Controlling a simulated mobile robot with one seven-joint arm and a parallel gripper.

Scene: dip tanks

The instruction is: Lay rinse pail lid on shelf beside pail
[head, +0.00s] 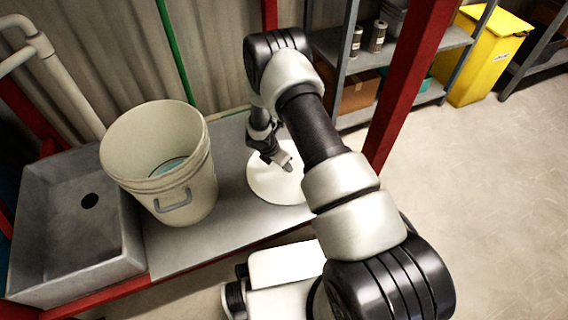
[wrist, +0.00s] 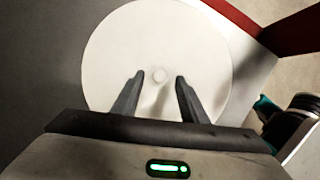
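The white round lid (head: 264,186) lies flat on the grey shelf (head: 222,228), to the right of the pail. The rinse pail (head: 186,200) is off-white with a grey handle. It stands open on the shelf, with some bluish liquid visible inside. My gripper (head: 286,165) is over the lid. The gap in height above the lid is hard to tell.
A grey sink (head: 65,255) with a drain hole adjoins the shelf at left. A red post (head: 400,90) rises at the shelf's right end. A yellow bin (head: 485,60) and a metal rack (head: 445,40) stand behind. The floor at right is clear.

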